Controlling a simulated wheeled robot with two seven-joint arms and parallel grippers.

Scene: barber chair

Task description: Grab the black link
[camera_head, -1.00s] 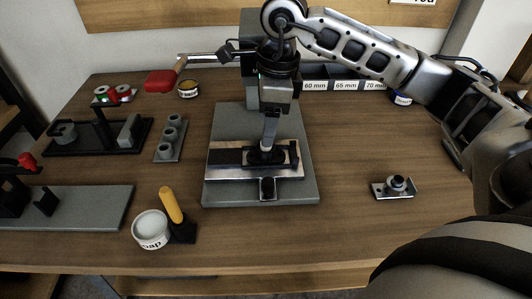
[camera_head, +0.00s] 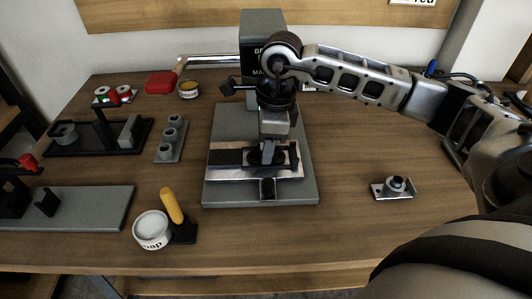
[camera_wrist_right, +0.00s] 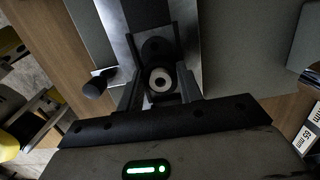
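The black link (camera_wrist_right: 157,48) is dark and rounded in the right wrist view, with a pale ring (camera_wrist_right: 160,80) at its near end. In the head view the link (camera_head: 253,158) lies in the vise (camera_head: 228,172) on the grey machine base, partly hidden by my right gripper. My right gripper (camera_head: 268,155) points down at it from above. In the right wrist view the fingers of my right gripper (camera_wrist_right: 160,88) stand apart, one on each side of the ringed end. Whether they touch it cannot be told. My left gripper is not in view.
The machine column (camera_head: 262,25) stands behind my right gripper. A small metal bracket (camera_head: 396,187) lies to the right, with bare table around it. A white tub (camera_head: 151,229), a yellow-handled tool (camera_head: 171,205) and a three-post block (camera_head: 170,138) are to the left.

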